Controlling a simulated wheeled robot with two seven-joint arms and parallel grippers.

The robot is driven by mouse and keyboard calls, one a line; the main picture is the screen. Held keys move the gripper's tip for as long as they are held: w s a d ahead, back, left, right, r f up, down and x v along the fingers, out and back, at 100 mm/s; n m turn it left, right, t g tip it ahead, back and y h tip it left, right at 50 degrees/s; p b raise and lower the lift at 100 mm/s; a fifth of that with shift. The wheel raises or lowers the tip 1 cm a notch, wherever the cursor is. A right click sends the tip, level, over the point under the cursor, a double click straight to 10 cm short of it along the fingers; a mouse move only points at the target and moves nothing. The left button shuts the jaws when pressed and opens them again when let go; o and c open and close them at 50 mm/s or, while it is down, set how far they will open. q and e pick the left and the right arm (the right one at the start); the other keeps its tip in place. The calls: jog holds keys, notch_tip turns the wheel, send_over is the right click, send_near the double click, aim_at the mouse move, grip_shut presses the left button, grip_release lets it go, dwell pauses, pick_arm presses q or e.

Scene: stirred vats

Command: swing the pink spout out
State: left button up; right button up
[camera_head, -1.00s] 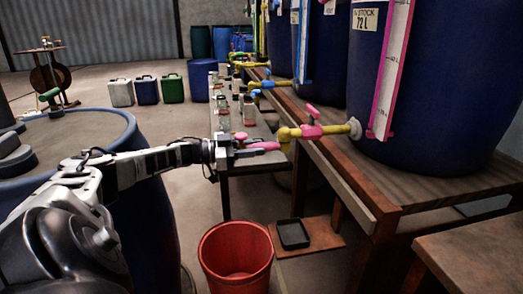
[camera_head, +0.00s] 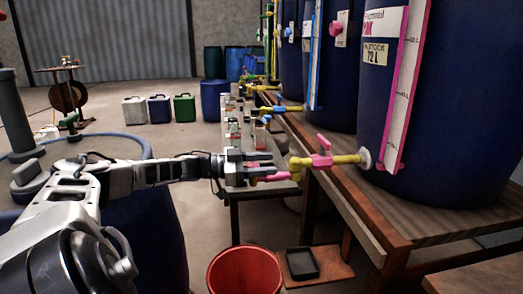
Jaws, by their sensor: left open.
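The pink spout (camera_head: 273,177) hangs off the free end of the yellow pipe (camera_head: 345,159), which comes out of the near blue vat. It points left in the head view. A pink tap handle (camera_head: 322,150) sits on top of the same pipe. My left gripper (camera_head: 264,165) comes in from the left, with its grey fingers open at the spout's left end. The spout shows just below the fingers; I cannot tell if they touch it. My right gripper is not in view.
The near blue vat (camera_head: 445,110) stands on a wooden bench (camera_head: 345,195). A red bucket (camera_head: 245,272) and a black tray (camera_head: 302,263) are below the spout. A low table with small jars (camera_head: 233,130) stands behind the gripper. Blue-tapped pipe (camera_head: 278,108) lies beyond.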

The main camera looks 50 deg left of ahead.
pick_arm(q)
jog(key=s+d+r+p, duration=0.8)
jog(key=d+p, duration=0.1)
jog(key=shift+p, duration=0.4)
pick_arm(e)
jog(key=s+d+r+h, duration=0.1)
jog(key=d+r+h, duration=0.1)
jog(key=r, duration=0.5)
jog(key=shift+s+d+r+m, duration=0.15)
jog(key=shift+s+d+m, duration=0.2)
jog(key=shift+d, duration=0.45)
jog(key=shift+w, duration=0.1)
